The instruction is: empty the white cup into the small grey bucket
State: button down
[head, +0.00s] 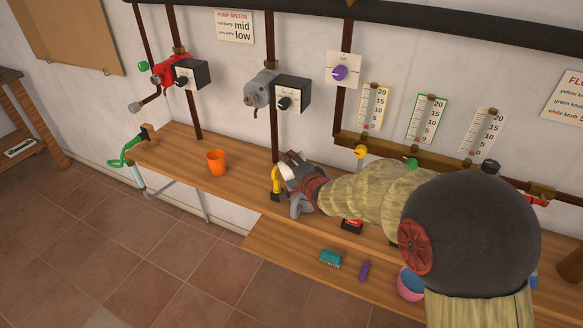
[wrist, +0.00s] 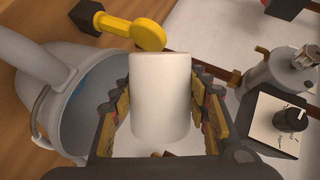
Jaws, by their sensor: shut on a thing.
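My gripper (wrist: 160,108) is shut on the white cup (wrist: 161,95), with one finger on each side of it. In the wrist view I see the cup's plain side; its opening and contents are hidden. The small grey bucket (wrist: 55,128) is close beside the cup on the left of the wrist view, with a blue patch inside. In the head view my gripper (head: 303,182) is low over the wooden shelf. Part of the cup (head: 287,172) shows at its tip, and the grey bucket (head: 297,208) is partly hidden just below.
A yellow-topped fitting (head: 277,181) stands close to my gripper. An orange cup (head: 216,162) stands farther left on the shelf. A grey pump (head: 262,90) is on the wall behind. A teal brush (head: 331,258) and a purple item (head: 365,270) lie on the lower shelf.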

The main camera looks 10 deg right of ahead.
jog(key=shift+d+f+m+y+p, duration=0.1)
jog(key=shift+m+y+p, duration=0.3)
jog(key=shift+p, duration=1.2)
dwell(0.3)
jog(key=shift+d+f+m+y+p, duration=0.15)
jog(key=shift+f+m+y+p, duration=0.2)
jog(key=shift+m+p, duration=0.85)
dwell(1.6)
jog(key=shift+n+p, duration=0.35)
jog(key=shift+n, duration=0.15)
